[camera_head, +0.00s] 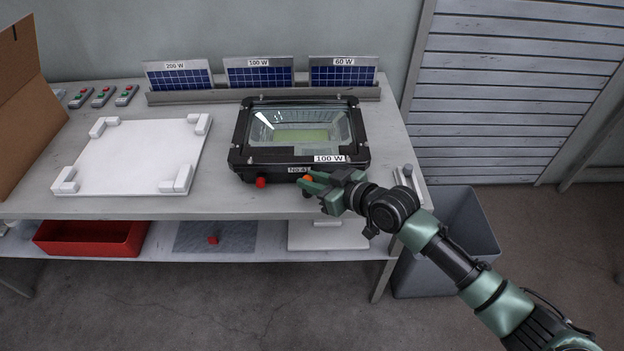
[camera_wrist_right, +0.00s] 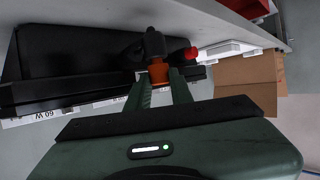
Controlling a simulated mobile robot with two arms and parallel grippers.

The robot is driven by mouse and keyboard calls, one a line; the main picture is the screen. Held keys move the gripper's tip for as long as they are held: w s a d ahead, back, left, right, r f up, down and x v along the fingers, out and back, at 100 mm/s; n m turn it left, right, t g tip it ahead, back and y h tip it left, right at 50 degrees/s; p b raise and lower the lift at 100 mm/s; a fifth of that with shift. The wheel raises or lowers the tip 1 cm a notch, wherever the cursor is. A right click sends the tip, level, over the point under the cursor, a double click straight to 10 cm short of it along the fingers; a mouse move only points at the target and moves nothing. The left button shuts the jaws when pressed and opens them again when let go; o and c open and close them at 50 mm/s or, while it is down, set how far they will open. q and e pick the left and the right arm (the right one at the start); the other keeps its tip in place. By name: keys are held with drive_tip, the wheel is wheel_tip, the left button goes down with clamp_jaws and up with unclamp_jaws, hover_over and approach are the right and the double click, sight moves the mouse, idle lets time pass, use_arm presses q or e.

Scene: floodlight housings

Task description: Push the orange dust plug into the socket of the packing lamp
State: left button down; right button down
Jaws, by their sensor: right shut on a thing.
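The packing lamp (camera_head: 362,150) is a black floodlight with a glass front and a 100 W label, lying on the table. My right gripper (camera_head: 308,184) is at its front edge, shut on the orange dust plug (camera_head: 308,178). In the right wrist view the plug (camera_wrist_right: 158,73) sits between the fingertips (camera_wrist_right: 160,84). A dark cylindrical part (camera_wrist_right: 154,43), seemingly the socket, is directly in line with the plug and looks close or touching. How far the plug is in cannot be told. A red plug (camera_head: 261,182) is on the lamp's front, left of my gripper. My left gripper is out of view.
A white tray with corner blocks (camera_head: 140,152) lies left of the lamp. Solar panels (camera_head: 259,76) stand in a rail behind. A cardboard box (camera_head: 25,105) is at the far left. A red bin (camera_head: 90,238) is on the lower shelf. A grey bin (camera_head: 450,245) stands at right.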

drive_tip(key=shift+f, duration=0.4)
drive_tip(key=c, duration=1.2)
unclamp_jaws()
drive_tip(key=shift+o, duration=0.2)
drive_tip(key=v, duration=0.8)
drive_tip(key=shift+b, duration=0.3)
